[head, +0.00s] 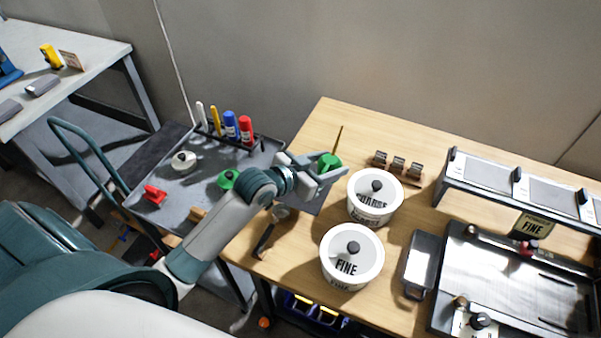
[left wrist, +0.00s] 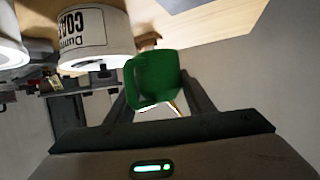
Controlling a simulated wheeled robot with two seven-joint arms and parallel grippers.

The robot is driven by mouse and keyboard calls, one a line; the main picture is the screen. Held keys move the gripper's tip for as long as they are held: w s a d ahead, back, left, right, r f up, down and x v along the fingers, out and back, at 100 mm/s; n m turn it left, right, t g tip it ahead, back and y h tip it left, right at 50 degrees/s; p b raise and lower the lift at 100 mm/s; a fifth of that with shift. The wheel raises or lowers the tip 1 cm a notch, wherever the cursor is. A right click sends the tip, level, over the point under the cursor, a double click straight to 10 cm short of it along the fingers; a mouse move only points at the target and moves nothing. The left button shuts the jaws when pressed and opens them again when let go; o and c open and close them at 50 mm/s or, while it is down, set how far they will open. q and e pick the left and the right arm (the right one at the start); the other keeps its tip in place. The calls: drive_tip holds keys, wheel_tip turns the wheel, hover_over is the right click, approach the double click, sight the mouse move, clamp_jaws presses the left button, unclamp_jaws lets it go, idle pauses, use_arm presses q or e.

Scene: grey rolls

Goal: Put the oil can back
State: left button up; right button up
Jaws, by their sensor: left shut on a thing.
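The green oil can (head: 328,161) has a thin spout pointing up in the head view. My left gripper (head: 322,174) is shut on it and holds it near the left edge of the wooden bench (head: 320,118), left of the COARSE tub. The oil can (left wrist: 152,78) also shows between the fingers in the left wrist view. I cannot tell its exact height above the bench. My right gripper is in neither view.
White tubs marked COARSE (head: 375,198) and FINE (head: 352,257) stand on the bench. A grey cart tray (head: 200,185) holds a green-topped item (head: 228,179), a red item (head: 154,195) and a rack of markers (head: 231,125). A grey tray (head: 420,264) lies right of FINE.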

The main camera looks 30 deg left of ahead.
use_arm(q)
drive_tip(key=a+f, duration=0.1)
drive_tip(key=a, duration=0.2)
drive_tip(key=a+f+p, duration=0.1)
drive_tip(key=a+f, duration=0.1)
drive_tip(key=a, duration=0.1)
drive_tip(key=a+f, duration=0.2)
drive_tip(key=shift+w+a, duration=0.3)
drive_tip(key=shift+a, duration=0.1)
wheel_tip(320, 180, down, 3)
drive_tip(key=shift+f+p, duration=0.2)
drive_tip(key=shift+p, duration=0.35)
drive_tip(key=shift+f, duration=0.35)
